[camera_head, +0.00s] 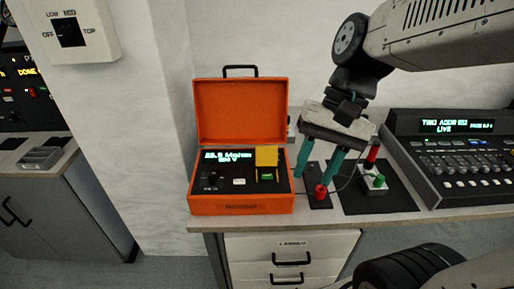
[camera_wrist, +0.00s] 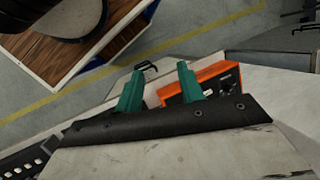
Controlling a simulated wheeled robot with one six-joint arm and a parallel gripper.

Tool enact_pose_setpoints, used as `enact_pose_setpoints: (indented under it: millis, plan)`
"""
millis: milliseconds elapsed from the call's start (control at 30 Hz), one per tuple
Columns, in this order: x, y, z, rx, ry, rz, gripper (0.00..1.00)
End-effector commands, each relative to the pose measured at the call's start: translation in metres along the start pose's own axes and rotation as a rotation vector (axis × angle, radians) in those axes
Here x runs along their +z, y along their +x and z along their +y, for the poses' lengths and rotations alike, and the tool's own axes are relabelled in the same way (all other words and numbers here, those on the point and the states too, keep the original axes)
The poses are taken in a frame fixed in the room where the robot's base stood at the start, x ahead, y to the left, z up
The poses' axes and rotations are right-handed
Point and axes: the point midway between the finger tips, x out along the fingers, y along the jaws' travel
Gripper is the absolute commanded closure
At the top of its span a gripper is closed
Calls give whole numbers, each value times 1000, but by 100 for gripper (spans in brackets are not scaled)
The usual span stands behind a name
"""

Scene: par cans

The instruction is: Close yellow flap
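The yellow flap (camera_head: 266,156) stands raised on the panel of the open orange case (camera_head: 243,208). A green-lit button (camera_head: 266,174) shows just below it. My gripper (camera_head: 311,178) points down to the right of the case, its two teal fingers spread apart with nothing seen between them. It is apart from the flap. In the wrist view, my gripper (camera_wrist: 160,69) also shows open, with part of the orange case (camera_wrist: 207,71) behind the right finger. I cannot make out the flap there.
A red knob (camera_head: 320,191) on a dark plate is right by my fingers. A small box with a green knob (camera_head: 379,181) stands farther right, then a lighting console (camera_head: 455,160). The case lid is up. Drawers (camera_head: 290,245) lie below the counter. Space above the case's front is clear.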

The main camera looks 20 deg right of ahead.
Motion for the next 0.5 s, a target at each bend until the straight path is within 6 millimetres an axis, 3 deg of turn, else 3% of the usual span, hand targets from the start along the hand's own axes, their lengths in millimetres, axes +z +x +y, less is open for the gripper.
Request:
enact_pose_setpoints:
  millis: [167,300,500]
  plan:
    - [-41,7,-34,-215,364,-268,62]
    - [-87,8,-53,-386,643,-476,62]
    - [-168,8,-58,-631,1008,-771,62]
